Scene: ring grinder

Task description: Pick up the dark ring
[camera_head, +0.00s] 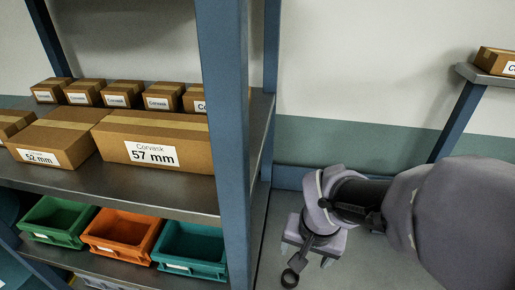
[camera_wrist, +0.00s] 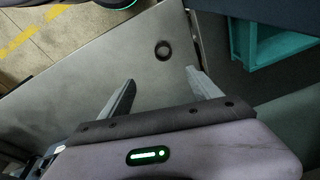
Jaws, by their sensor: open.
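The dark ring (camera_wrist: 163,42) lies on a grey metal surface (camera_wrist: 90,85) in the wrist view, with the surface showing through its hole. My gripper (camera_wrist: 160,76) is open, its two fingers apart and empty. The ring shows just beyond the fingertips, sideways between them, and no finger touches it. In the head view a small dark ring shape (camera_head: 289,279) shows near the bottom edge, just below my gripper (camera_head: 306,254). The exact height of the fingers above the surface is hard to tell.
A blue-framed shelf (camera_head: 228,130) stands at left with cardboard boxes (camera_head: 120,151) and green, orange and teal bins (camera_head: 185,252). A box (camera_head: 494,60) sits on a ledge at upper right. Around the ring the surface is clear.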

